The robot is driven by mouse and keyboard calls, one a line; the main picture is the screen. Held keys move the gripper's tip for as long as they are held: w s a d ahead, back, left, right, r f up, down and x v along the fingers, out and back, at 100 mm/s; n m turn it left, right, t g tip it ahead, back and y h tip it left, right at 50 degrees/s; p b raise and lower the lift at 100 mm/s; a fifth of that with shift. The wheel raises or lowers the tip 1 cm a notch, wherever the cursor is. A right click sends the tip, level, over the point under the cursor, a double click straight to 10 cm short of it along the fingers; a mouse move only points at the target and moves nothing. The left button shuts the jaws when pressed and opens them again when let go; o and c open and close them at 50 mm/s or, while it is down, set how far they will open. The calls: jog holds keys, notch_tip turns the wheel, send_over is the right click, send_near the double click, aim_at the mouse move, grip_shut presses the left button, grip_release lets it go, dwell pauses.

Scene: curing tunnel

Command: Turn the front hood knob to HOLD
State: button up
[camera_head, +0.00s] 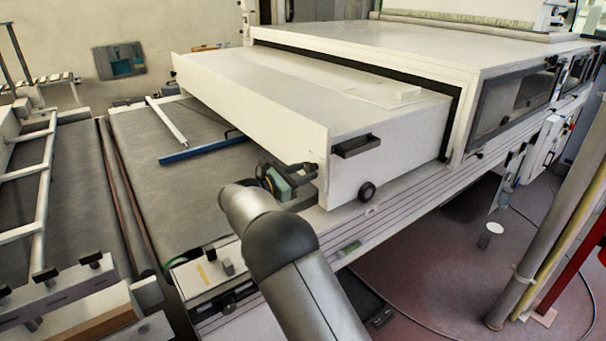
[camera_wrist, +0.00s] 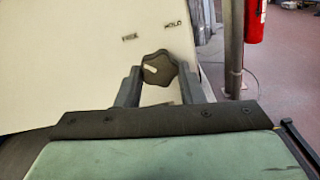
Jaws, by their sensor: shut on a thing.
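The front hood knob (camera_wrist: 159,67) is dark and lobed, and sits on the pale hood panel in the wrist view. Its short white mark lies left of its middle, on the side of the FREE label (camera_wrist: 130,37) and not turned towards the HOLD label (camera_wrist: 173,24). My gripper (camera_wrist: 160,72) has one finger on each side of the knob and is shut on it. In the head view my gripper (camera_head: 290,178) is at the right end of the hood's front panel (camera_head: 245,115). The knob cannot be made out there.
The hood (camera_head: 400,135) carries a dark side handle (camera_head: 356,146) and a black round part (camera_head: 366,191) below it. A blue bar (camera_head: 200,147) lies across the belt (camera_head: 165,190). A post (camera_head: 550,240) stands at the right. A red cylinder (camera_wrist: 255,20) shows in the wrist view.

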jog(key=m+b, duration=0.1)
jog(key=b, duration=0.1)
jog(key=m+b, duration=0.2)
jog(key=shift+a+f, duration=0.1)
jog(key=shift+f, duration=0.2)
jog(key=m+b, duration=0.6)
jog(key=b, duration=0.1)
jog(key=shift+w+r+m, duration=0.1)
jog(key=shift+w+m, duration=0.05)
jog(key=shift+m, duration=0.25)
jog(key=m+b, duration=0.4)
jog(key=shift+a+r, duration=0.1)
jog(key=shift+r, duration=0.05)
jog(key=shift+r+m+b, duration=0.25)
jog(key=shift+m+b, duration=1.15)
jog(key=shift+m, duration=0.4)
jog(key=shift+r, duration=0.1)
jog(key=o, duration=1)
jog(key=v, duration=1.7)
jog(key=shift+a+p, duration=0.2)
jog(key=shift+p, duration=0.2)
